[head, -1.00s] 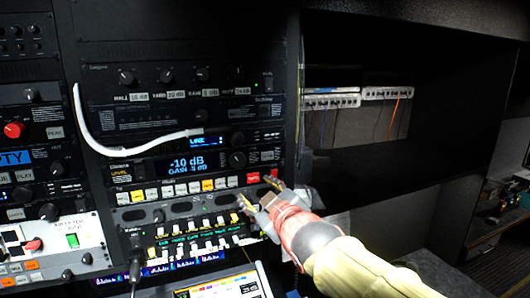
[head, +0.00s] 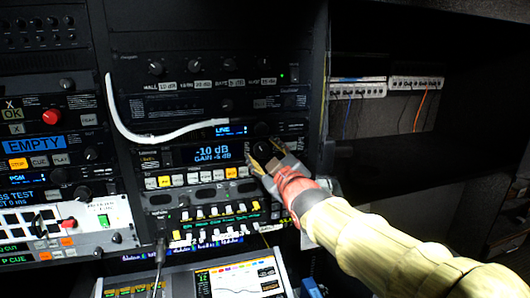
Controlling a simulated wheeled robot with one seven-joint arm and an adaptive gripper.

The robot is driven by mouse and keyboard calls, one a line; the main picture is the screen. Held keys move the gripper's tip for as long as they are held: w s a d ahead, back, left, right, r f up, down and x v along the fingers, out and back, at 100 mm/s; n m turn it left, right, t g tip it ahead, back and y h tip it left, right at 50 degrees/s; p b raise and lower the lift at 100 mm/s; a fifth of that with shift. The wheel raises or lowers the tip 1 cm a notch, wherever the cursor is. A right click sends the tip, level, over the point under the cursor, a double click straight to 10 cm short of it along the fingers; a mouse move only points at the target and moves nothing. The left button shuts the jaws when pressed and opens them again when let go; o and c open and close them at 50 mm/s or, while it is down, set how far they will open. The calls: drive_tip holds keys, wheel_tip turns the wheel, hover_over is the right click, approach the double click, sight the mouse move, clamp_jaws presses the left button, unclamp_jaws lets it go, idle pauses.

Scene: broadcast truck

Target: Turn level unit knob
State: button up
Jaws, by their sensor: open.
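The level unit (head: 170,158) is a black rack panel with a blue-lit display (head: 212,153) reading -10 dB, with a smaller gain line below. Its dark round knob (head: 262,149) is right of the display, partly covered by my fingers. My gripper (head: 264,154) is open, with its fingertips at the knob, one to its lower left and one to its right. I cannot tell whether the fingers touch it.
A similar unit showing LINE (head: 230,130) sits directly above, with its own knob (head: 262,128) close to my fingers. A white cable (head: 150,137) droops across the rack's left. A lit touchscreen (head: 240,277) stands below. Dark open shelving lies to the right.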

drive_tip(key=c, duration=0.3)
drive_tip(key=c, duration=0.8)
drive_tip(key=shift+c, duration=0.3)
drive_tip(key=shift+f+m+b, duration=0.1)
drive_tip(key=shift+m+b, duration=0.2)
drive_tip(key=shift+b, duration=0.15)
drive_tip(key=shift+f+m+b, duration=0.15)
drive_tip(key=shift+m+b, duration=0.45)
drive_tip(key=m+b, duration=0.2)
drive_tip(key=shift+m, duration=0.3)
drive_tip(key=m+b, duration=0.3)
drive_tip(key=m, duration=0.1)
drive_tip(key=shift+a, duration=0.15)
drive_tip(key=shift+s+m+b, duration=0.1)
drive_tip(key=shift+m+b, duration=1.05)
drive_tip(key=shift+m, duration=0.55)
